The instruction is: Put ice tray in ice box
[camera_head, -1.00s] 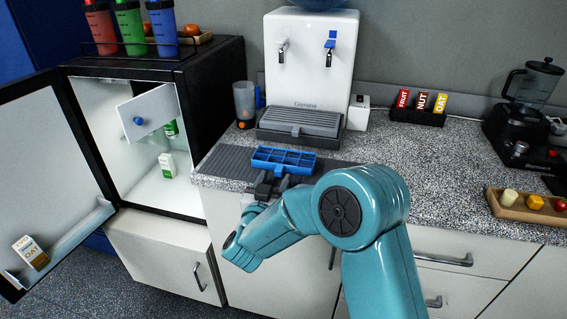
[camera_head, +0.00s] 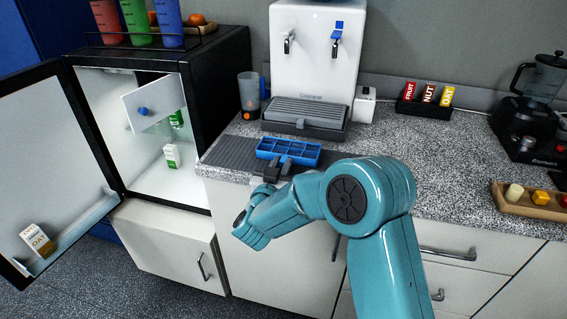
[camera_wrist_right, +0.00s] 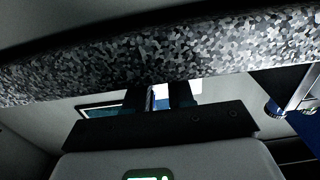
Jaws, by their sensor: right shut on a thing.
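The ice tray (camera_head: 289,152) is blue with several compartments. It is at the front edge of the counter, over a dark ribbed mat. My right gripper (camera_head: 278,167) is at the tray's front edge and shut on it. In the right wrist view my fingers (camera_wrist_right: 168,95) are close together below the speckled counter edge, and what is between them is hard to make out. The ice box is the upper compartment in the open fridge, behind a white flap (camera_head: 152,106) with a blue knob. The flap stands ajar. My left gripper is out of view.
The fridge door (camera_head: 40,165) is swung open to the left, with a carton in its shelf. Another carton (camera_head: 172,156) stands inside the fridge. A water dispenser (camera_head: 316,60) and a tumbler (camera_head: 248,95) stand behind the tray. The counter to the right is partly clear.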

